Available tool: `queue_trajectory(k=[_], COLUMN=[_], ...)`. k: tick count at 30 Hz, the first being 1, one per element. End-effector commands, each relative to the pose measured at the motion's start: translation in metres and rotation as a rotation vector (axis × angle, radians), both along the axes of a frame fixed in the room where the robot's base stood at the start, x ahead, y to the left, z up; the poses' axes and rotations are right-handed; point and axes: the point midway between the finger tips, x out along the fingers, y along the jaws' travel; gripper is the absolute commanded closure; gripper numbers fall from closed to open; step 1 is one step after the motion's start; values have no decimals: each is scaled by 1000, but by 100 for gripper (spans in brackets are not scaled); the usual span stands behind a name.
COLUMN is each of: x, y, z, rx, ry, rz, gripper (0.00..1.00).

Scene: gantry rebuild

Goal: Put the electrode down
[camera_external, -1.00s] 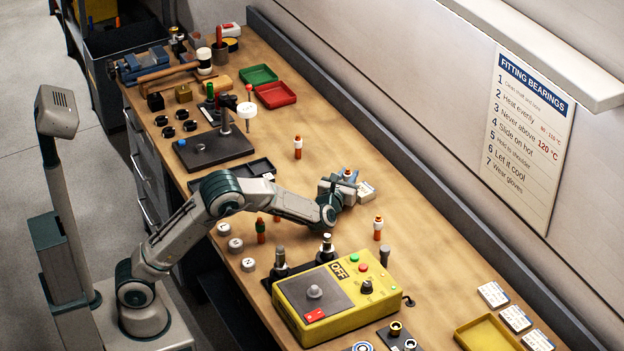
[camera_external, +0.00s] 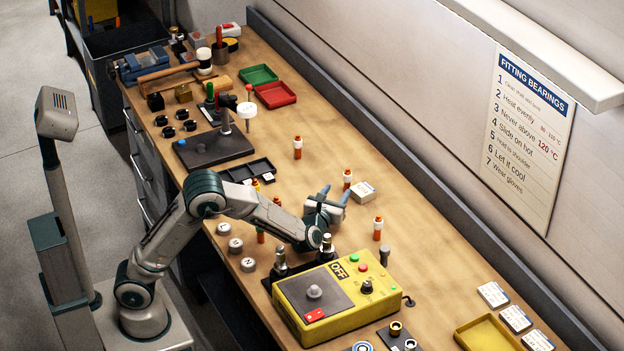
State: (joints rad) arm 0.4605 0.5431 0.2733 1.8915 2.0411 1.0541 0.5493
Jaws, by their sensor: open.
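Similar orange-and-white cylinders stand on the bench: one farther back (camera_external: 298,147), one to the lower right (camera_external: 378,228), and others partly hidden behind my arm.
A black tray (camera_external: 247,171) lies to the left. Bare bench stretches behind, toward the back wall.

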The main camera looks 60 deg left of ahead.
Motion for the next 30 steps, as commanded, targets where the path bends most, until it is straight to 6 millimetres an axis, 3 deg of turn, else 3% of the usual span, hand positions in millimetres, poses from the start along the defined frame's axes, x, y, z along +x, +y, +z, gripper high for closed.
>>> queue_trajectory(k=[7, 22, 26, 29, 30], x=[-17, -17, -17, -18, -18], y=[-14, -14, -14, -14, -14], z=[0, 4, 27, 66, 87], rx=[-1, -1, -3, -6, -8], ry=[1, -1, -6, -12, -14], rz=[-1, 0, 0, -1, -1], gripper=[52, 52, 52, 52, 52])
